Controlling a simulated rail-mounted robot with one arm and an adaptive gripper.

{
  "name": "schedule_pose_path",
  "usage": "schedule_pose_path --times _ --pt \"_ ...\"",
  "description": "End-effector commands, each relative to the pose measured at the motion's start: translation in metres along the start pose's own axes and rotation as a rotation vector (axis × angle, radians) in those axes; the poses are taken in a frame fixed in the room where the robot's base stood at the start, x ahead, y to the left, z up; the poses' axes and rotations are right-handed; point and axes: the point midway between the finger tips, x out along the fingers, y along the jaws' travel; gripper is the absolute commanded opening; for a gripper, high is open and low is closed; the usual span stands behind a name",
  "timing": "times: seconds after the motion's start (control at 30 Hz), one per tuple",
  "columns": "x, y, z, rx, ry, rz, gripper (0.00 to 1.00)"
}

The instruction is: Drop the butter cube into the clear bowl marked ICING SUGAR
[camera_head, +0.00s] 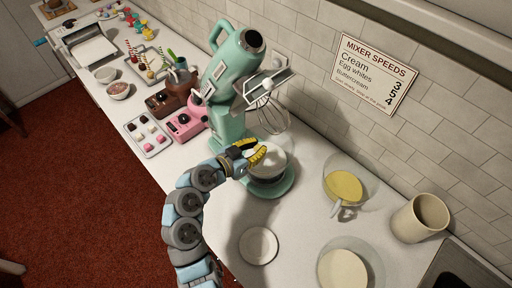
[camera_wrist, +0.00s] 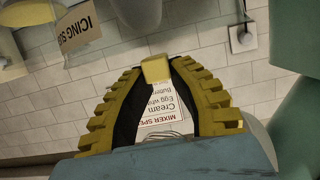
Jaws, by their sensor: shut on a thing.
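My gripper (camera_head: 258,156) has yellow ribbed fingers and is over the steel mixing bowl (camera_head: 268,172) of the mint mixer in the head view. In the wrist view my gripper (camera_wrist: 156,75) is shut on the pale yellow butter cube (camera_wrist: 155,68) at its fingertips. The cube cannot be made out in the head view. A label starting "ICING" (camera_wrist: 80,27) shows at the top left of the wrist view, beside a pale-filled bowl (camera_wrist: 28,14) cut by the edge. Two clear bowls stand at the right in the head view, one with yellow contents (camera_head: 344,186), one with cream contents (camera_head: 342,270); no labels are readable there.
The mint mixer (camera_head: 228,85) stands tilted open with its whisk (camera_head: 273,118) right behind my gripper. A small white plate (camera_head: 258,246) and a beige canister (camera_head: 420,217) stand on the counter. A mixer speeds sign (camera_head: 374,72) hangs on the tiled wall. Counter between plate and bowls is clear.

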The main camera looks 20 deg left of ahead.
Motion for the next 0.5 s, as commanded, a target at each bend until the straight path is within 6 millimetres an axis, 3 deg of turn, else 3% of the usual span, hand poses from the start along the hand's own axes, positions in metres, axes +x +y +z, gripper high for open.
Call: schedule_pose_path --times 0.03,0.1,0.13,0.5 --pt "-0.0001 0.0000 -0.0001 0.000 0.000 0.000 0.28" --pt "-0.0001 -0.0001 0.0000 0.000 0.000 0.000 0.48" --pt "-0.0001 -0.0001 0.0000 0.000 0.000 0.000 0.51" --pt "-0.0035 -0.0006 0.0000 -0.001 0.001 -0.001 0.51"
